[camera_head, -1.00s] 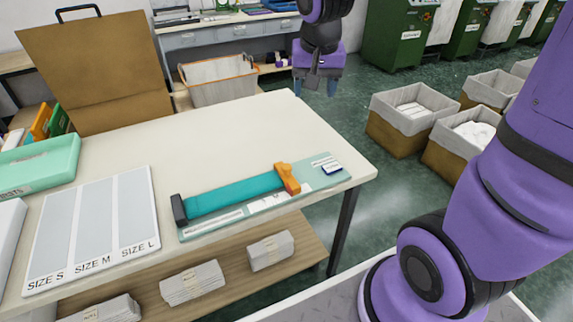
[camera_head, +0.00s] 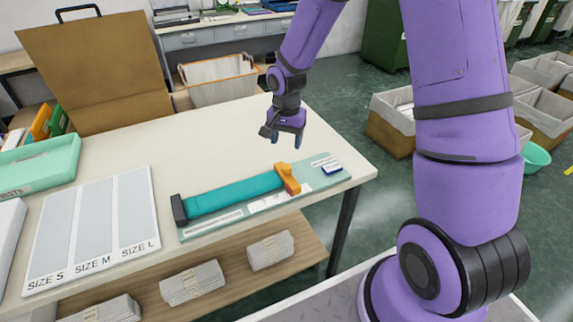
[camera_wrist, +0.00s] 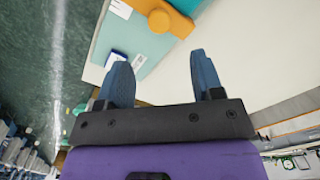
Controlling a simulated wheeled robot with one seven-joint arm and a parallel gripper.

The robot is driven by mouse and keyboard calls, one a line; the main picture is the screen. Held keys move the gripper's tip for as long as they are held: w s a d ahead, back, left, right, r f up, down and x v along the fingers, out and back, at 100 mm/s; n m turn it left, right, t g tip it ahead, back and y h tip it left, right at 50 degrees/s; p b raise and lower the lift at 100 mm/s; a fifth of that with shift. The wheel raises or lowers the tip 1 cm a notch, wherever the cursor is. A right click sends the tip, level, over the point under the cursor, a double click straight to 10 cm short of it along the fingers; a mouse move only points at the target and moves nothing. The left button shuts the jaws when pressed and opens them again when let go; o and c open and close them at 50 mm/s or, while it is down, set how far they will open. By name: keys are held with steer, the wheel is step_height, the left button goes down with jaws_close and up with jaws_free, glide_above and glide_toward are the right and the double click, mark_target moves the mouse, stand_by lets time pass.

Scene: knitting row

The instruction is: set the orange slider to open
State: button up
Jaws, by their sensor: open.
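The orange slider (camera_head: 288,179) sits at the right end of a teal bar (camera_head: 232,194) on a pale green board, with a dark block (camera_head: 179,209) at the bar's left end. In the wrist view the orange slider (camera_wrist: 157,20) shows at the top, beyond the fingertips, its round knob towards me. My gripper (camera_head: 287,139) is above the table, behind and above the slider, pointing down. In the wrist view its two blue fingers (camera_wrist: 161,72) are apart with nothing between them.
The white table (camera_head: 130,150) holds a size chart (camera_head: 93,228) and a green tray (camera_head: 40,166) at left. A tall brown board (camera_head: 95,70) stands behind it. The table surface around the slider board is clear. Lined boxes (camera_head: 540,105) stand on the floor at right.

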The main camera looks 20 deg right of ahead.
mark_target(286, 166)
step_height(286, 166, down, 10)
steer(key=shift+r, duration=0.2)
stand_by(0.3)
jaws_close()
steer(key=shift+w+d, duration=0.15)
steer(key=shift+d, duration=3.05)
jaws_free()
steer(key=shift+d, duration=0.15)
